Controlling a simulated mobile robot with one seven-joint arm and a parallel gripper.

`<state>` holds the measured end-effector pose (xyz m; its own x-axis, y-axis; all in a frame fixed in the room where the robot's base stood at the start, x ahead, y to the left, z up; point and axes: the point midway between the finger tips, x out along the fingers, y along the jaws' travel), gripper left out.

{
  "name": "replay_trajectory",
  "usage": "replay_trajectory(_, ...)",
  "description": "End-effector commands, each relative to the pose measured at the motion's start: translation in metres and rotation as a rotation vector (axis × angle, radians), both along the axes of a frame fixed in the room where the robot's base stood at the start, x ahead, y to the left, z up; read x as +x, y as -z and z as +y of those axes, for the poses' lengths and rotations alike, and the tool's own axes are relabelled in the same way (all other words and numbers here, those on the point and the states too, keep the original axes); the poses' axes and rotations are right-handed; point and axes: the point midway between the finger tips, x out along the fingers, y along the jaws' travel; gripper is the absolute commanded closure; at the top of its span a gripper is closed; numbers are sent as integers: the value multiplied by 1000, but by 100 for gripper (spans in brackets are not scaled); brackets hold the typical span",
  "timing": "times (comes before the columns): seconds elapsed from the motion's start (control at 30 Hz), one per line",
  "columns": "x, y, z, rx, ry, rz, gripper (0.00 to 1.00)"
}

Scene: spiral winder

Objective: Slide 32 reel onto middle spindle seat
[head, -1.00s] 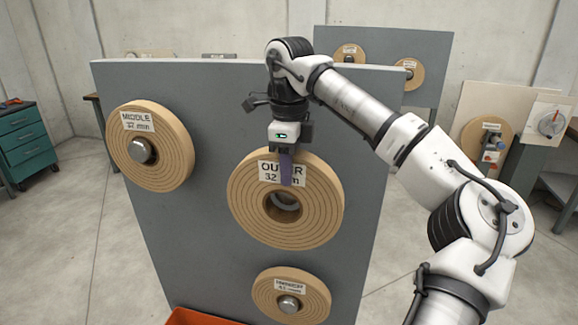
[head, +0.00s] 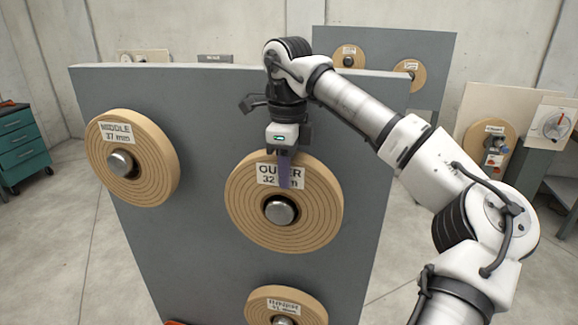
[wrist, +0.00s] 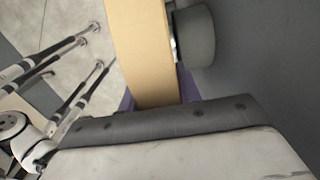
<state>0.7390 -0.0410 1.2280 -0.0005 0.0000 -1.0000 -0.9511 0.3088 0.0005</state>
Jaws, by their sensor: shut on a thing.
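The tan reel labelled OUTER 32 mm (head: 318,213) faces me at the centre of the head view. My gripper (head: 285,172) comes down from above, its purple fingers shut on the reel's upper rim. A metal spindle end (head: 280,211) shows within the reel's bore, nearly centred. In the wrist view the reel (wrist: 140,50) stands edge-on, with a gap between it and the grey panel. A grey round hub (wrist: 196,37) sits in that gap. How far the reel is along the spindle is hard to tell.
A reel labelled MIDDLE 37 mm (head: 151,165) sits on the grey panel (head: 195,250) at left. Another labelled reel (head: 262,304) is below, partly cut off. An orange edge (head: 176,322) shows at the bottom. A teal drawer cabinet (head: 22,145) stands far left.

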Motion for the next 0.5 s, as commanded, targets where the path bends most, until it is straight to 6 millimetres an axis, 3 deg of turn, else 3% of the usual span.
replay_trajectory(0.5,-46,-2,14,0,-1,-2,100)
